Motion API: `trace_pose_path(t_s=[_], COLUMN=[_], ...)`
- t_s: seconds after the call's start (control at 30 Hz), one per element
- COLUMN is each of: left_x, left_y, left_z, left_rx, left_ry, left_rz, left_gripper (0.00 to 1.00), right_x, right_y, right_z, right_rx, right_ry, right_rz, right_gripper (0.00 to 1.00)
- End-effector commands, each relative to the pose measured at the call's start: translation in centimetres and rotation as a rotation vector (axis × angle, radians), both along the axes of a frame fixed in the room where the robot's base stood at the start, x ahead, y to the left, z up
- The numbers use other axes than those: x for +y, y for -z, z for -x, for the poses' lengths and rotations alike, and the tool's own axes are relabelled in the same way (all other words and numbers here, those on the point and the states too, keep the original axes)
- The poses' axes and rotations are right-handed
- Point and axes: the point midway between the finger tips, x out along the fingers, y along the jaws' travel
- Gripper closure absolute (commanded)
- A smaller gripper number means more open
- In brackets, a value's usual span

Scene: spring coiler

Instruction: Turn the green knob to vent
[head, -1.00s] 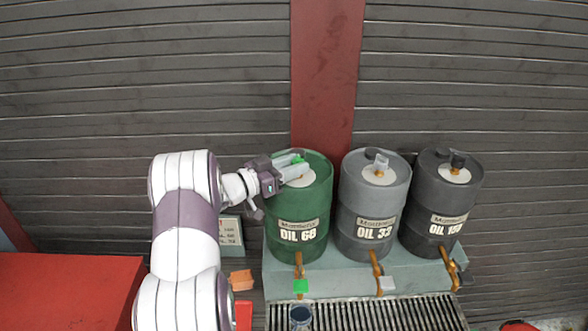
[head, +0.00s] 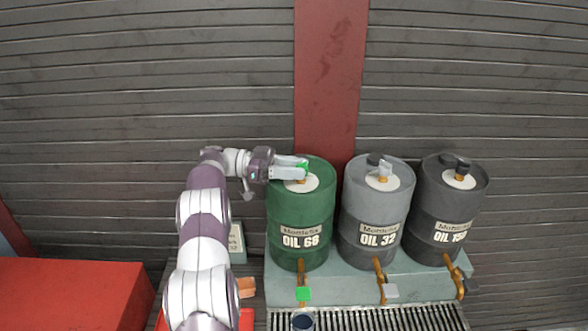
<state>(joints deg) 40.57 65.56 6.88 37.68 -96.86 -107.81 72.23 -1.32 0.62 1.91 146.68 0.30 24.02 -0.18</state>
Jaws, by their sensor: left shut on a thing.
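The green knob (head: 303,166) sits on top of the green drum labelled OIL 68 (head: 301,212), at its white disc. My left gripper (head: 300,170) reaches in from the left over the drum top and is shut on the green knob, so its fingers partly hide it. My right gripper is not in view.
A grey OIL 32 drum (head: 376,213) and a dark drum (head: 437,215) stand to the right, each with its own top knob. Brass taps hang below, including one with a green handle (head: 303,294). A cup (head: 302,321) stands on the grate (head: 375,320). A red box (head: 70,292) is at left.

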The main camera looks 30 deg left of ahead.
Motion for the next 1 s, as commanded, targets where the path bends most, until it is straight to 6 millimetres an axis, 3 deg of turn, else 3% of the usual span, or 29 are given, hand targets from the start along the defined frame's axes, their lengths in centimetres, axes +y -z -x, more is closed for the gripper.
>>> trace_pose_path(t_s=[0.6, 0.63, 0.7, 1.0], left_x=[0.03, 0.03, 0.03, -0.01], left_y=[-0.31, -0.32, -0.3, -0.13], left_z=[-0.1, -0.1, -0.1, -0.11], left_rx=[-0.005, -0.005, -0.005, -0.003], left_ry=[0.037, 0.037, 0.037, 0.037], left_rz=[0.002, 0.002, 0.002, 0.001], left_gripper=[0.94, 0.57, 0.39, 0.39], right_x=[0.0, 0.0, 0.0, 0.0], right_y=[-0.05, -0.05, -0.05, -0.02], right_z=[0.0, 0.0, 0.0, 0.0], right_rx=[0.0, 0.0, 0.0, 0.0], right_ry=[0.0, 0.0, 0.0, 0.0], right_rz=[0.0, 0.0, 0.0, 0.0], right_gripper=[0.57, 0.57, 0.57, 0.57])
